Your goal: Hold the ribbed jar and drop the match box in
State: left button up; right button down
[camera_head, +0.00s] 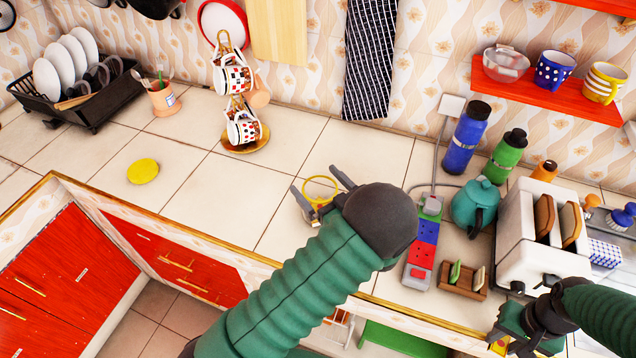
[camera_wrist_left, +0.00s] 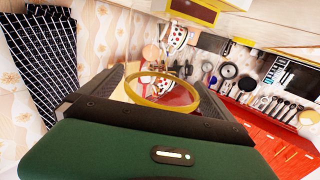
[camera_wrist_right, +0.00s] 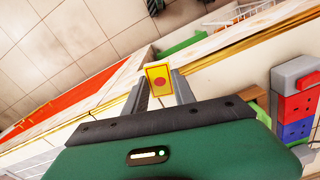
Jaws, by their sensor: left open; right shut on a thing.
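The ribbed jar (camera_head: 320,200) is clear with a yellow rim and stands on the counter in the head view. Its open yellow rim (camera_wrist_left: 133,94) also shows in the left wrist view, between the fingers. My left gripper (camera_head: 318,186) is open, its fingers on either side of the jar; its lower body is mostly hidden. My right gripper (camera_wrist_right: 164,88) is shut on the match box (camera_wrist_right: 158,78), a small yellow box with a red dot. In the head view, the match box (camera_head: 500,346) is at the lower right, near the counter's front edge, well right of the jar.
A yellow disc (camera_head: 143,171) lies on the counter at left. Right of the jar are a power strip (camera_head: 421,245), a teal teapot (camera_head: 475,204), a small wooden holder (camera_head: 463,283) and a white toaster (camera_head: 530,240). A cup stand (camera_head: 245,145) stands behind.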

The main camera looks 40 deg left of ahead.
aim_at(330, 198)
pick_arm(q)
jog(key=shift+d, duration=0.2)
pick_arm(e)
jog(key=shift+a, duration=0.15)
pick_arm(q)
jog(key=v, duration=0.7)
jog(key=shift+d, duration=0.25)
jog(key=shift+f, duration=0.1)
jog(key=shift+a, duration=0.25)
jog(key=shift+d, duration=0.15)
